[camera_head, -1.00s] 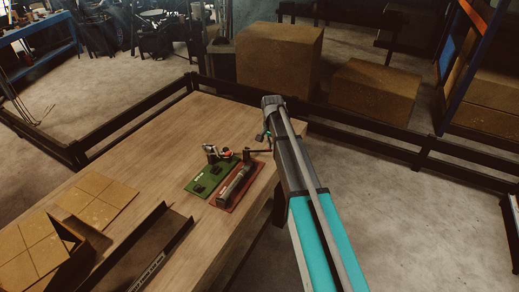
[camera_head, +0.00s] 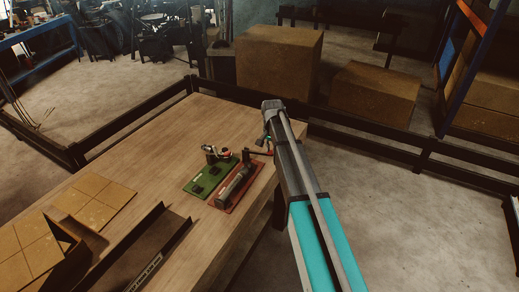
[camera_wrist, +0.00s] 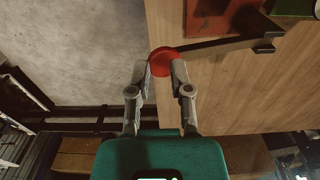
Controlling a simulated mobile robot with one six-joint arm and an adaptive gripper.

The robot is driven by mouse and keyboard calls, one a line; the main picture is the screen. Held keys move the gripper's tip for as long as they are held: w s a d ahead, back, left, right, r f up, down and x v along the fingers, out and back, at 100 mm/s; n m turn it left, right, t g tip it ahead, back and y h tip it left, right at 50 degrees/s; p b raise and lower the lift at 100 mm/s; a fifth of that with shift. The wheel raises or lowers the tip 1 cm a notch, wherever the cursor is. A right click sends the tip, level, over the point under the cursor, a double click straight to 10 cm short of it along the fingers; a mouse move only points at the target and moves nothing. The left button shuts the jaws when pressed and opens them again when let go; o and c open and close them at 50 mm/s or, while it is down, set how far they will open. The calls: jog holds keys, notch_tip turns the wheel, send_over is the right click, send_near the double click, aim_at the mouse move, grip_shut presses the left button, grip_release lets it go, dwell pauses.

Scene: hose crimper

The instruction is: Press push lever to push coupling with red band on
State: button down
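The push lever is a dark bar (camera_wrist: 215,47) with a round red knob (camera_wrist: 163,61) at its end. The lever also shows in the head view (camera_head: 258,152) at the table's far right corner, joined to the crimper on a red base plate (camera_head: 231,206). My gripper (camera_wrist: 161,67) is at the knob. Its two fingers stand apart, and their tips overlap the knob's near edges. I cannot tell whether they squeeze it or only touch it. The coupling with the red band cannot be made out clearly.
A green plate (camera_head: 199,191) with another fixture stands left of the red one. A dark angled channel (camera_head: 146,252) and flat brown boards (camera_head: 95,202) lie on the wooden table (camera_head: 150,140). Dark rails (camera_head: 400,150) run beyond the table's edge.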

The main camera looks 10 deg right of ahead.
aim_at(269, 154)
jog(key=shift+w+a+f+b, duration=0.1)
jog(key=shift+a+f+b, duration=0.1)
jog(key=shift+f+b, duration=0.6)
jog(key=shift+w+a+f+b, duration=0.1)
jog(key=shift+a+f+b, duration=0.05)
jog(key=shift+f+b, duration=0.55)
jog(key=shift+r, duration=0.1)
notch_tip(269, 154, up, 13)
jog(key=p, duration=1.3)
jog(key=shift+d, duration=0.15)
dwell(0.5)
jog(key=shift+f, duration=0.2)
jog(key=s+f+n+b, duration=0.2)
jog(key=s+f+b, duration=0.2)
jog(key=s, duration=0.5)
jog(key=s+f+n+b, duration=0.2)
jog(key=s+f+b, duration=0.2)
jog(key=s, duration=0.6)
jog(key=s+f+n+b, duration=0.3)
jog(key=s+f+b, duration=0.1)
jog(key=s, duration=0.6)
jog(key=shift+d+f+b, duration=0.3)
jog(key=shift+f+b, duration=0.05)
jog(key=shift+f, duration=0.1)
dwell(0.3)
